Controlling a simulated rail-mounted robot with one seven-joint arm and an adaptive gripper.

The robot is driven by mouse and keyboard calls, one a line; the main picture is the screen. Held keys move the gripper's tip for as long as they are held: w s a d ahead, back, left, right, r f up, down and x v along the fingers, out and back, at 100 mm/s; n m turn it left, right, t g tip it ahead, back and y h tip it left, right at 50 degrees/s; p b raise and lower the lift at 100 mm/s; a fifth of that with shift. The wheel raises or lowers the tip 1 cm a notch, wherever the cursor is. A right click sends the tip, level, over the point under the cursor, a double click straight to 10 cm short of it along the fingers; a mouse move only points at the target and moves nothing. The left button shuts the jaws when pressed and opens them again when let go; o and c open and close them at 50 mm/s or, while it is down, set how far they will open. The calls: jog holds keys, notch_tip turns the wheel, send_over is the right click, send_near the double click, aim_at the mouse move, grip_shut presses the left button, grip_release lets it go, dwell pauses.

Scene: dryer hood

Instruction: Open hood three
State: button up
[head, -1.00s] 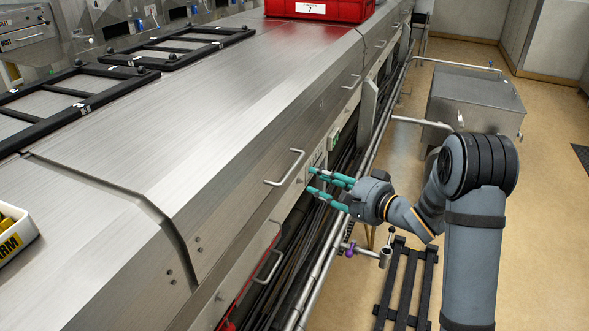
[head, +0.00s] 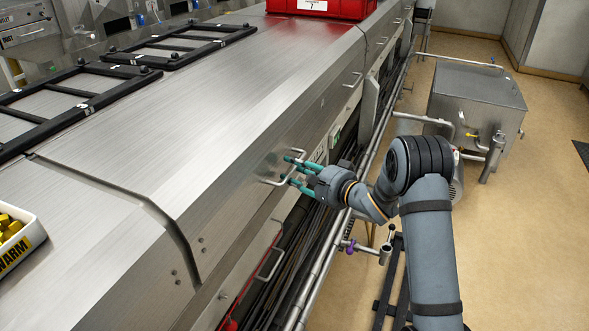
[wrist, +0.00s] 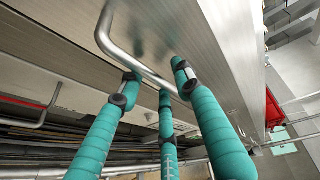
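The long brushed-steel hood (head: 215,115) has a U-shaped handle (head: 272,183) low on its sloping front. The handle also shows close up in the wrist view (wrist: 138,62). My gripper (head: 287,169) has teal fingers, spread apart and open, with their tips at the handle. In the wrist view, my fingers (wrist: 160,82) reach up around the handle's lower bar, one to its left and one near its right end. I cannot tell whether they touch it. The hood looks closed. No number for it is readable.
A red crate (head: 325,8) stands on the hood's far end. Black frames (head: 180,45) lie behind. A yellow-filled white bin (head: 18,240) is at the left. Pipes (head: 330,255) run below the front. A steel box (head: 475,98) stands on the floor to the right.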

jog(key=c, duration=0.4)
grip_shut()
dwell(0.5)
